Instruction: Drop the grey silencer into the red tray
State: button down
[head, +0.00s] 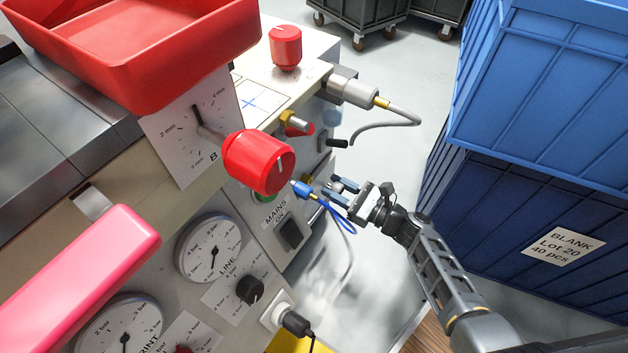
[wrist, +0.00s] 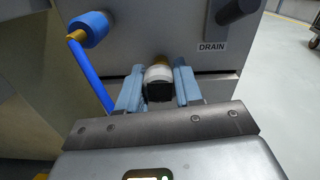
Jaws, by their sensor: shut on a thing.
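The grey silencer (wrist: 159,76) shows in the wrist view as a short pale cylinder with a dark end, between the two blue fingers. A bit of brass shows behind it at the machine's front panel; I cannot tell whether it is still attached there. My gripper (head: 341,191) is shut on the silencer, low beside the machine's right side in the head view; it also shows in the wrist view (wrist: 160,92). In the head view the silencer is too small to make out clearly. The red tray (head: 185,62) sits on top of the machine at the upper left.
A blue fitting (wrist: 88,29) with a blue hose is close left of my fingers. A black drain handle (wrist: 236,10) is to the right. A red knob (head: 258,162) stands out above. Stacked blue crates (head: 545,90) stand right; grey floor lies between.

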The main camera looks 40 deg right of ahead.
aim_at(131, 35)
jog(key=k+j+z, duration=0.25)
jog(key=k+j, duration=0.45)
jog(key=k, duration=0.1)
